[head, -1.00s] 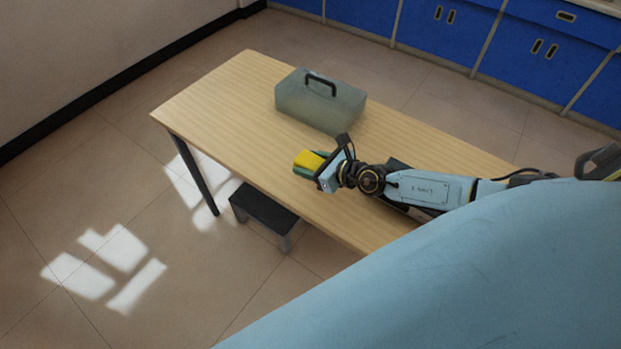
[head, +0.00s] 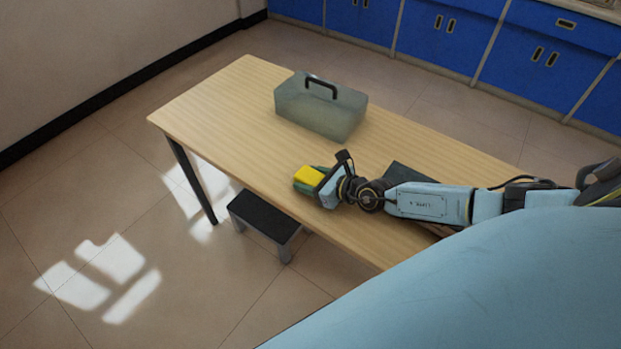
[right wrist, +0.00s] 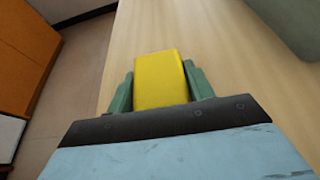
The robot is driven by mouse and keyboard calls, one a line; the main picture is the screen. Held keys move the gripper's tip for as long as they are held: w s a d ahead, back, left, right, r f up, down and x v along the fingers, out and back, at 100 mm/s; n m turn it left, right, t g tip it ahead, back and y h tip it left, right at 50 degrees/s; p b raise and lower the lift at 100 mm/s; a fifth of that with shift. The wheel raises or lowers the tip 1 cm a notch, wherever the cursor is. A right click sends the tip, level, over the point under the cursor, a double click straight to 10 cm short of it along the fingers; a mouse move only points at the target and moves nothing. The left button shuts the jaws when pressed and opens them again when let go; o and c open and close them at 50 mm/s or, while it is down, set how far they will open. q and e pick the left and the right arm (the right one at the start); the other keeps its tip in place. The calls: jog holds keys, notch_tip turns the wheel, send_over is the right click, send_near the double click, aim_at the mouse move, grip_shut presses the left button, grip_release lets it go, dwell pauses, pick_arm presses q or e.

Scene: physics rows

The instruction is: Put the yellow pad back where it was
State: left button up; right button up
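The yellow pad (head: 309,175) is at the front edge of the wooden table (head: 215,100) in the head view. It also shows in the right wrist view (right wrist: 160,78), between the two green fingers of my right gripper (right wrist: 160,88). The fingers lie against both sides of the pad, so my right gripper (head: 307,180) is shut on it. I cannot tell whether the pad touches the tabletop. My left gripper is not in view.
A grey-green toolbox (head: 318,110) with a black handle stands on the table behind the pad. A dark flat thing (head: 412,173) lies behind my right forearm, partly hidden. The table's left end is clear. A black-topped stool (head: 265,215) stands by the table's front side.

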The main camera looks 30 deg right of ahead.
jog(key=o, duration=0.5)
jog(key=shift+c, duration=0.2)
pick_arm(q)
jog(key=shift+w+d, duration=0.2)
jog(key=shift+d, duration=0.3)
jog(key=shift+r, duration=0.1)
pick_arm(e)
jog(key=shift+r, duration=0.15)
jog(key=shift+s+d+r+p, duration=0.1)
jog(key=shift+s+r+p, duration=0.1)
jog(key=shift+p, duration=0.15)
jog(key=p+v, duration=0.2)
jog(key=v, duration=0.8)
jog(key=shift+s+d, duration=0.2)
jog(key=shift+s, duration=0.1)
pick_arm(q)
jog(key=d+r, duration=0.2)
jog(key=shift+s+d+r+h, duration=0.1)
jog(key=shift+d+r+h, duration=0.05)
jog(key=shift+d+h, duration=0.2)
pick_arm(e)
jog(key=shift+s+d+r, duration=0.15)
jog(key=shift+s+r, duration=0.1)
jog(key=shift+s, duration=0.1)
